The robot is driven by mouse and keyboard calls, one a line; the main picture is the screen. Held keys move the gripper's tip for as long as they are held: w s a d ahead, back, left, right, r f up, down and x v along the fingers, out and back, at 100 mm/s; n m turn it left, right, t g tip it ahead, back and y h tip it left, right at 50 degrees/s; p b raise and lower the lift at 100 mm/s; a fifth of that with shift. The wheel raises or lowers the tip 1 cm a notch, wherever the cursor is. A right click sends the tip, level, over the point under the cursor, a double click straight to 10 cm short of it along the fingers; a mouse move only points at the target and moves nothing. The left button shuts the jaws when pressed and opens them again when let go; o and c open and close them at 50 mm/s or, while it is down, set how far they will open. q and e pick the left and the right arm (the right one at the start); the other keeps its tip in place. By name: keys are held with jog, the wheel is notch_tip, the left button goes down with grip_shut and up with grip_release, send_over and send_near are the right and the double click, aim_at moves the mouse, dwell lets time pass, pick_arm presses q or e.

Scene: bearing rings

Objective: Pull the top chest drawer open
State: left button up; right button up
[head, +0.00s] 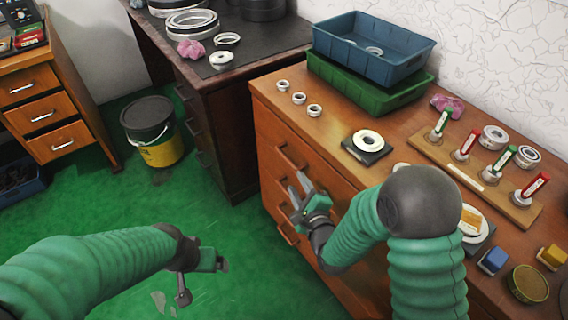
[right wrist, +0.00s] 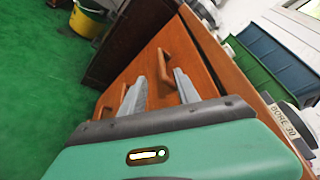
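The wooden chest (head: 268,118) stands in the middle right of the head view; its drawers look closed. The top drawer's bar handle (head: 291,157) is on its front, and shows in the right wrist view (right wrist: 163,68). My right gripper (head: 297,188) is open in front of the chest, just below that handle. In the right wrist view its two fingers (right wrist: 160,92) are apart and point toward the handle, with nothing visibly held; contact cannot be told.
On the chest top are blue and green bins (head: 370,45), small rings, a bearing on a dark plate (head: 367,143) and a wooden pin board (head: 475,175). A dark bench (head: 225,100) stands left of the chest.

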aim_at(285, 160)
jog(key=b+x, duration=0.1)
jog(key=x, duration=0.3)
jog(key=b+x, duration=0.1)
jog(key=x, duration=0.4)
jog(key=b+x, duration=0.1)
jog(key=x, duration=0.3)
jog(key=shift+w+f, duration=0.25)
jog(key=shift+f, duration=0.1)
jog(key=shift+w, duration=0.3)
grip_shut()
jog(key=shift+s+f, duration=0.1)
